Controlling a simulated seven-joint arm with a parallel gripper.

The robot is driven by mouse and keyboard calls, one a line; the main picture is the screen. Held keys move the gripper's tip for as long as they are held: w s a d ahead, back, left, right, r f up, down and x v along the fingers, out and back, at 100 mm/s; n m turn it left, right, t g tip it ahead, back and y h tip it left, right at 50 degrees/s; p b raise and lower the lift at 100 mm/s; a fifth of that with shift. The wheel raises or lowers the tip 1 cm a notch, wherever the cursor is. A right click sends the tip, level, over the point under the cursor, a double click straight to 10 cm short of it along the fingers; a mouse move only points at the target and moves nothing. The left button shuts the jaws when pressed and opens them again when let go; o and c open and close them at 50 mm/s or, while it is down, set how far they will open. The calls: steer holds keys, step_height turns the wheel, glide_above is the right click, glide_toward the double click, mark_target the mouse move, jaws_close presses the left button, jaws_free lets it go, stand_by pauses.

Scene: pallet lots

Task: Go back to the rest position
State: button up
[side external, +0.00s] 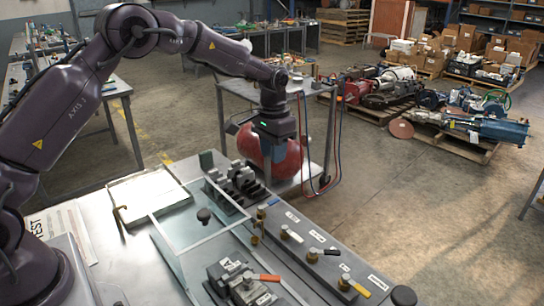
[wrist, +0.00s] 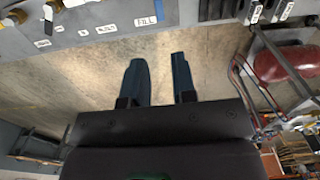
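My gripper (side external: 270,155) hangs from the wrist beyond the back right of the steel bench (side external: 188,232), in front of the red tank. The arm is stretched out over the bench.
The bench holds a clear framed panel (side external: 205,225), a dark clamp fixture (side external: 236,183), a toggle clamp (side external: 240,282) and a valve panel (side external: 330,262) with coloured levers. A red tank (side external: 285,158) sits by a wheeled cart (side external: 262,88) with hoses. Open floor lies to the right.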

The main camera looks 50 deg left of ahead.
steer(key=s+d+r+t, duration=0.1)
steer(key=s+r, duration=0.4)
steer(key=s, duration=0.5)
steer(key=s+d+r+t, duration=0.2)
steer(key=s+r, duration=0.4)
steer(key=s, duration=0.5)
steer(key=s+d+r+t, duration=0.2)
steer(key=s+r, duration=0.4)
steer(key=s, duration=0.4)
steer(key=shift+s+t, duration=0.2)
steer(key=shift+t, duration=0.1)
